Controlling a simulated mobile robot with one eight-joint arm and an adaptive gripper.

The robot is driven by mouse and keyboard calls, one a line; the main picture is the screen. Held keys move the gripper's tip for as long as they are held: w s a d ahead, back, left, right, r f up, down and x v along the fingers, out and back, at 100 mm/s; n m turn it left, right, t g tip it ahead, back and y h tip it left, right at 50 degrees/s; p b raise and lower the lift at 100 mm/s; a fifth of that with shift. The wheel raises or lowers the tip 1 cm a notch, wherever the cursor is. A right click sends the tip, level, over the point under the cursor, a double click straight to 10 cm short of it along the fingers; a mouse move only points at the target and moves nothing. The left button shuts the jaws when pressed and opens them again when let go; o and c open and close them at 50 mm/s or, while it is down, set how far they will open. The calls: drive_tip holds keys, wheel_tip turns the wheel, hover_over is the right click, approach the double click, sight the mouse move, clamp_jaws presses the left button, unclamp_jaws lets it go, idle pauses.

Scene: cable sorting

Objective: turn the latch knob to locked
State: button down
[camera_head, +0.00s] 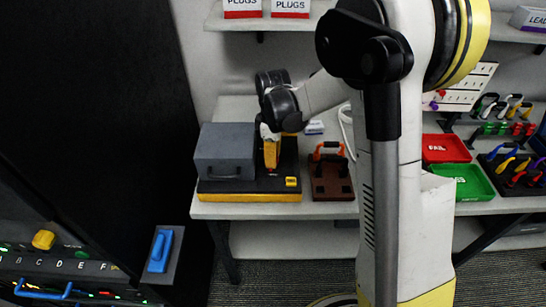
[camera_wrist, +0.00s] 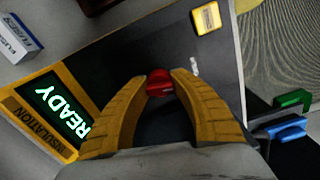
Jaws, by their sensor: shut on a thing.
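The latch knob (camera_wrist: 158,88) is a small red knob on the dark top of the insulation tester (camera_wrist: 120,56). My gripper (camera_wrist: 163,79) is shut on it, with one yellow finger on each side in the wrist view. The knob's pointer and lock marks cannot be read. The tester's display (camera_wrist: 62,112) glows green with "READY". In the head view the tester has a yellow base (camera_head: 248,197) and a grey box with a handle (camera_head: 224,150) on its left. My gripper (camera_head: 270,165) points down right of that box and hides the knob there.
A yellow square (camera_head: 291,182) sits at the tester's front right. A brown block with an orange handle (camera_head: 330,178) stands just right of the tester. Red (camera_head: 446,149) and green (camera_head: 462,183) trays lie farther right. A shelf (camera_head: 270,23) hangs above.

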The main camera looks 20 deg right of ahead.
drive_tip(key=m, duration=1.1)
drive_tip(key=shift+m, duration=2.2)
drive_tip(key=c, duration=1)
unclamp_jaws()
drive_tip(key=shift+r, duration=0.1)
